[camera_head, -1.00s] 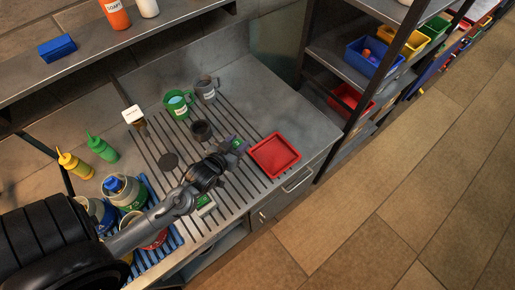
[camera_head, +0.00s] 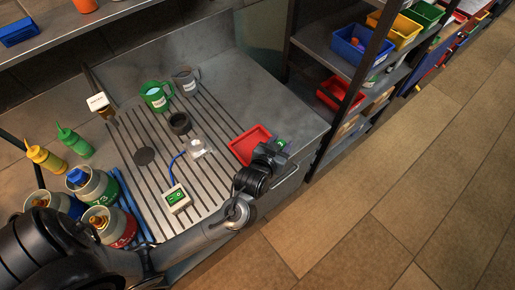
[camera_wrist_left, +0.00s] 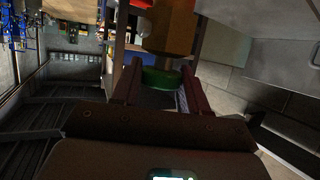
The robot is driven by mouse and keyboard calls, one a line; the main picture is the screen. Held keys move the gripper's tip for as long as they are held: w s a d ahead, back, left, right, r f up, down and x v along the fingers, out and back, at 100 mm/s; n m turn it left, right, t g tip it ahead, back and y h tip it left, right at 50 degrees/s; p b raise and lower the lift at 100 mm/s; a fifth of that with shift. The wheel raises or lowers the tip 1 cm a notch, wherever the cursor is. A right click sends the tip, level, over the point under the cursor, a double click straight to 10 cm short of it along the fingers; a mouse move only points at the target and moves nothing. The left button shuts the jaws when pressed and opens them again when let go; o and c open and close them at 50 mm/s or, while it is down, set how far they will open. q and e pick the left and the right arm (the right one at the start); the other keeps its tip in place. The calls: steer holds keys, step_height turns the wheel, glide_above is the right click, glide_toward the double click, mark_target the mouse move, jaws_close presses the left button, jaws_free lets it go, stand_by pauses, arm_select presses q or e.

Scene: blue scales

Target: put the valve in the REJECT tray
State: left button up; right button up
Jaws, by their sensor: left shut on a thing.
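The valve (camera_wrist_left: 163,78) shows in the left wrist view as a green round part with an orange-brown body behind it, between the two fingers. My left gripper (camera_wrist_left: 158,85) is shut on it. In the head view my left gripper (camera_head: 274,152) is at the right side of a red tray (camera_head: 238,146), covering part of its right edge. In that view the valve is mostly hidden, with only a small green patch at the gripper's tip. I cannot read a label on the red tray. Its visible inside looks empty. My right gripper is in neither view.
A scale display (camera_head: 176,197) with a blue cable and a pale weighing plate (camera_head: 198,148) stand on the slotted counter. Bottles and canisters are at left; a bin shelf (camera_head: 350,45) is at right.

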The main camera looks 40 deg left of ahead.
arm_select(q)
steer(key=shift+w+a+f+b, duration=0.2)
steer(key=shift+w+a+f, duration=0.05)
steer(key=shift+a+f, duration=1.6)
steer(key=shift+w+a+f+b, duration=0.2)
steer(key=shift+w+a+f, duration=0.1)
steer(key=shift+a+f, duration=1.45)
steer(key=shift+w+a+f+b, duration=0.25)
steer(key=shift+a+f, duration=1.35)
steer(key=shift+a, duration=0.45)
steer(key=o, duration=1.3)
steer(key=shift+f, duration=0.15)
